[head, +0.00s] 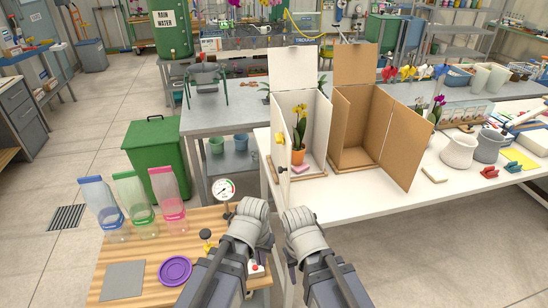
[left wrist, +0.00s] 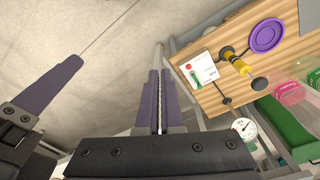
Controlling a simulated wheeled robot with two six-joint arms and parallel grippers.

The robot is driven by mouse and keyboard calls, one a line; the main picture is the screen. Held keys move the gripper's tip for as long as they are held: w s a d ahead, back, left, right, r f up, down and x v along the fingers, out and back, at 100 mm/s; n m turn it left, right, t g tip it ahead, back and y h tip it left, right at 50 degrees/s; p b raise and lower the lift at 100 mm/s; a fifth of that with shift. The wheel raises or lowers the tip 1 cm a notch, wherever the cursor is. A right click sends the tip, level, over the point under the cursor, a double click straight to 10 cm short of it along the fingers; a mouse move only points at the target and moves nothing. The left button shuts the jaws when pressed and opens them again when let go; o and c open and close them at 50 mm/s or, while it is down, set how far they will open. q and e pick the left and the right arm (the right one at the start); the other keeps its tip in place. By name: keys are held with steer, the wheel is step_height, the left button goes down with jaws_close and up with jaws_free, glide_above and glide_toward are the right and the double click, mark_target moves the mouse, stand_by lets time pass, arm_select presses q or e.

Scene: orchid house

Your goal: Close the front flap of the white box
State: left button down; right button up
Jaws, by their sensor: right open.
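The white box (head: 318,128) stands on the white table, its top panel (head: 293,68) raised. Its front is open, and a narrow white flap (head: 281,158) with a dark knob stands out at its left front edge. Inside is a yellow orchid in an orange pot (head: 298,156), with a pink block (head: 300,169) in front. My left gripper (head: 257,206) is below and in front of the box, apart from it; its purple fingers lie together and empty in the left wrist view (left wrist: 161,90). My right gripper (head: 302,214) is open beside it; one finger also shows in the left wrist view (left wrist: 52,88).
An open brown cardboard box (head: 352,120) stands close on the right, its side flap (head: 398,140) swung out. A wooden bench (head: 205,225) at left holds a gauge (head: 223,188), clear jars and a purple disc (head: 175,271).

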arm_select(q)
steer(key=w+a+r+n+t+h+p, duration=0.25)
steer(key=w+r+p, duration=0.55)
steer(key=r, duration=0.4)
steer(key=w+a+r+n+t+h+p, duration=0.2)
steer(key=w+a+r+t+p, duration=0.1)
steer(key=w+r+p, duration=0.7)
arm_select(e)
step_height(320, 180, up, 19)
steer(key=b, duration=0.2)
arm_select(q)
steer(key=w+d+f+b, duration=0.4)
steer(key=d+f+b, duration=0.2)
steer(key=d+b, duration=0.1)
steer(key=shift+w+d+f+b, duration=0.15)
steer(key=shift+d+f+b, duration=0.15)
steer(key=shift+f+b, duration=0.15)
arm_select(e)
step_height(320, 180, down, 8)
arm_select(q)
steer(key=shift+y, duration=0.25)
arm_select(e)
steer(key=shift+f, duration=0.1)
